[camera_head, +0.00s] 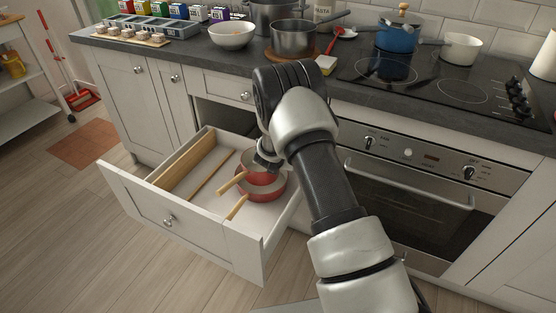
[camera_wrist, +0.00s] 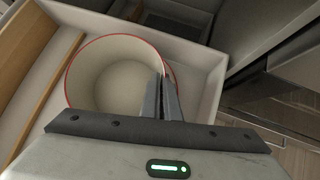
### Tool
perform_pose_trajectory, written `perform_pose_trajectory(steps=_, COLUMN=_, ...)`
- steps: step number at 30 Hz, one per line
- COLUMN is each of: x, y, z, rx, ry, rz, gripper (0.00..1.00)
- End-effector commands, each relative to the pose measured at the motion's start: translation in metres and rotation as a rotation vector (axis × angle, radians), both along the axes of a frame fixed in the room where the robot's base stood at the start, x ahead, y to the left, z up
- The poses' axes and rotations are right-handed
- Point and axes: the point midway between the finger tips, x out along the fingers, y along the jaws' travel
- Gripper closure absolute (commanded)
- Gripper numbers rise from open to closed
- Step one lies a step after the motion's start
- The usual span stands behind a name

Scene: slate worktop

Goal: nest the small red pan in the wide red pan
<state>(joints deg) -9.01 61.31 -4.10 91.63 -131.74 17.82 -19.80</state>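The small red pan (camera_head: 262,177), cream inside with a wooden handle, is over the wide red pan (camera_head: 268,193) in the open drawer. The wide pan's wooden handle points to the drawer front. Whether the small pan rests inside the wide one or is held just above it, I cannot tell. My gripper (camera_head: 266,160) is at the small pan's far rim. In the wrist view my gripper's fingers (camera_wrist: 165,98) are close together on the wall of the small pan (camera_wrist: 118,85). The wide pan is mostly hidden there.
The drawer (camera_head: 143,203) is pulled out, with wooden dividers (camera_head: 187,165) on its left side. The oven (camera_head: 400,200) is to the right of the drawer. Above is the worktop with a white bowl (camera_head: 232,36), a grey pot (camera_head: 293,40) and a blue pot (camera_head: 397,36).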

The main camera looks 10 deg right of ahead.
Motion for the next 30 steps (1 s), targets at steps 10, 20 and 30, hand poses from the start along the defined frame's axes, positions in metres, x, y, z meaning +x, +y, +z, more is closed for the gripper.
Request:
perform_pose_trajectory(steps=10, x=0.001, y=-0.001, z=-0.031, rx=-0.001, ry=-0.002, rz=-0.002, gripper=1.00)
perform_pose_trajectory(steps=20, x=0.001, y=0.000, z=-0.043, rx=0.001, ry=-0.003, rz=-0.001, gripper=1.00)
perform_pose_trajectory(steps=30, x=0.001, y=0.000, z=-0.044, rx=0.000, ry=-0.003, rz=-0.001, gripper=0.84)
